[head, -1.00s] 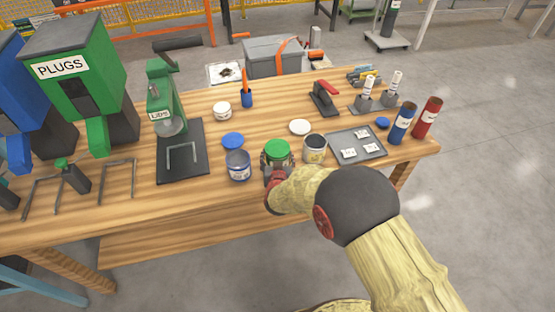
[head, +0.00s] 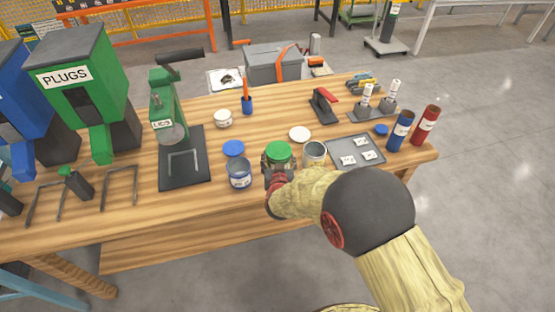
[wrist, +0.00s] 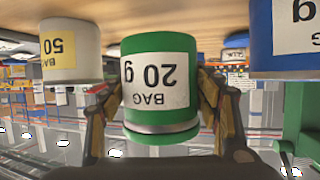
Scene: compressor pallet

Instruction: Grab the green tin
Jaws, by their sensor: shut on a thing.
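The green tin (head: 279,152) stands near the front edge of the wooden bench, its green lid facing up in the head view. In the wrist view the green tin (wrist: 160,85) fills the middle, upside down in the picture, with a white label reading "BAG 20 g". My gripper (head: 278,170) is at the tin from the front. In the wrist view its two fingers (wrist: 162,100) press on the tin's left and right sides. My gripper is shut on the tin. The tin's lower part is hidden by my gripper in the head view.
An open white tin (head: 314,155) stands close right of the green tin, and an open blue tin (head: 240,174) close left. Loose lids, blue (head: 233,148) and white (head: 300,134), lie behind. A grey tray (head: 357,152) lies to the right. The green press (head: 168,105) stands left.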

